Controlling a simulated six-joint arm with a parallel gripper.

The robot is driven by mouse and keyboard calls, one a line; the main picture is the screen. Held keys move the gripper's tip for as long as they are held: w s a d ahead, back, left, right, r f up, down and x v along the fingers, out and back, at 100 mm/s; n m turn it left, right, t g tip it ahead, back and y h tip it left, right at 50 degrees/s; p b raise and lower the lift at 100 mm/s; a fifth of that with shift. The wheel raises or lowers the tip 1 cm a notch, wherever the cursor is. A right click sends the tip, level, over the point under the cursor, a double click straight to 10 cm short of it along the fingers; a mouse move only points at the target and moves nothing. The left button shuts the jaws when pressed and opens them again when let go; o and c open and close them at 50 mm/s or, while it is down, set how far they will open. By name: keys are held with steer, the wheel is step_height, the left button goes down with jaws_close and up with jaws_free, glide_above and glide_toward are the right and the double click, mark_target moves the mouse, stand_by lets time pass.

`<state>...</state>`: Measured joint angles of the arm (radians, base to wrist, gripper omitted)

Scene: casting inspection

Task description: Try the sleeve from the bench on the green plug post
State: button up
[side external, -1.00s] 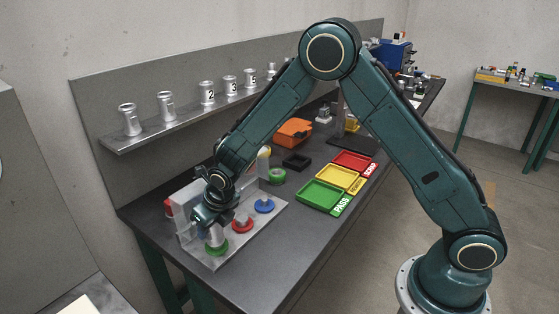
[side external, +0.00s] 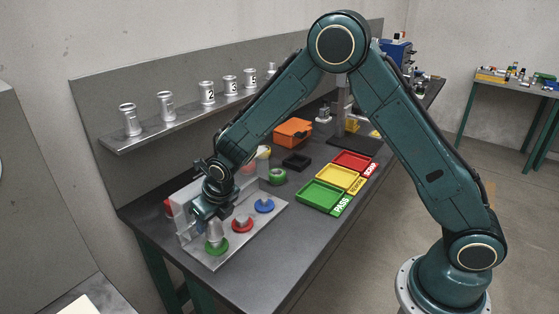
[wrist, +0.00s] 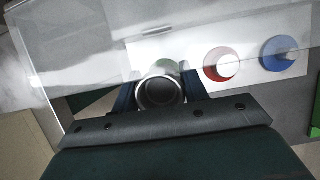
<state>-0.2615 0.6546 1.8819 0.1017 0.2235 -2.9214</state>
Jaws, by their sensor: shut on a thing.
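My gripper (side external: 211,212) is at the front end of the plug fixture, over the green plug post (side external: 216,246). In the wrist view its two fingers (wrist: 160,98) are shut on a metal sleeve (wrist: 161,88), whose round open end shows. Silver metal shows between my gripper and the green base in the side view. I cannot tell how much of it is sleeve or post, or whether the sleeve is around the post or above it.
The red plug post (side external: 242,224) and blue plug post (side external: 264,205) stand beside the green one. A clear panel (wrist: 85,45) stands close behind. Green PASS (side external: 320,194), yellow (side external: 341,178) and red (side external: 354,160) trays lie to the right. Numbered sleeves (side external: 207,93) stand on the shelf.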

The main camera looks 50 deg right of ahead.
steer(key=shift+r, duration=0.1)
steer(key=shift+r, duration=2.5)
steer(key=shift+r, duration=0.15)
step_height(320, 180, up, 11)
stand_by(0.6)
